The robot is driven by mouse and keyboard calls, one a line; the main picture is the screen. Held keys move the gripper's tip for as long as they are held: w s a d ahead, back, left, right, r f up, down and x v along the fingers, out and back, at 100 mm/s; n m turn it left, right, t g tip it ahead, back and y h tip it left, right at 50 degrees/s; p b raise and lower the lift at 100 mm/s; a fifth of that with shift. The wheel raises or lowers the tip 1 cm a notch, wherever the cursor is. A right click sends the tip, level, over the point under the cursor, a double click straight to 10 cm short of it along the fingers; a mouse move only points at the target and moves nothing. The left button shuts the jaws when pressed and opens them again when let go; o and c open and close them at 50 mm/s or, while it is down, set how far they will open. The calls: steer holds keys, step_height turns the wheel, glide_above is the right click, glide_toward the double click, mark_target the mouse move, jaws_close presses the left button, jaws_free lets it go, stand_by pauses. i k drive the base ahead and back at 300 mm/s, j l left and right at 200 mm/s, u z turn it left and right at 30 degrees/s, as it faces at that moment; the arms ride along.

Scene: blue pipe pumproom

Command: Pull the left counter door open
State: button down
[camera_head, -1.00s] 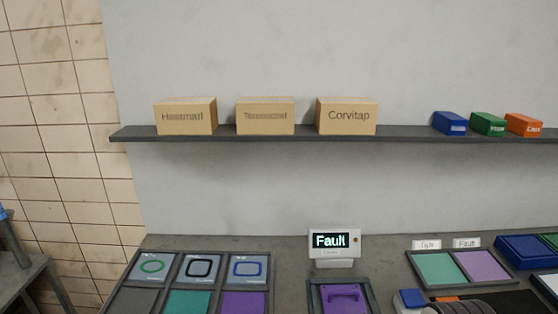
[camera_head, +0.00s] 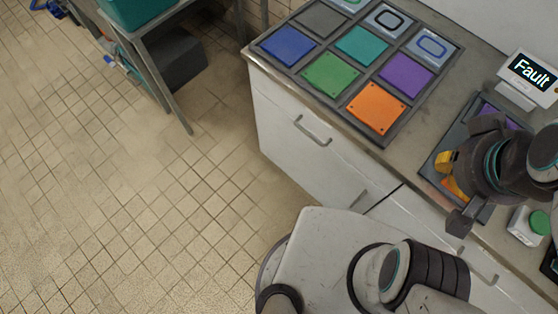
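The white left counter front (camera_head: 290,132) lies below the grey worktop, left of my base. A grey bar handle (camera_head: 313,131) is on its upper part. A second handle (camera_head: 358,199) shows lower down to the right, close to my base. The front looks closed, and its lower right part is hidden by my body. My dark gripper (camera_head: 468,190) is over the worktop at the right, well right of and above these handles and apart from them.
A tray of coloured squares (camera_head: 385,138) sits on the worktop above the left front. Another handle (camera_head: 480,266) is on the right front. A "Fault" display (camera_head: 530,78) and a green-topped white box (camera_head: 528,226) stand right. Tiled floor (camera_head: 150,200) is clear at left.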

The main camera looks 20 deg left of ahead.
mark_target(304, 169)
steer(key=u, duration=1.05)
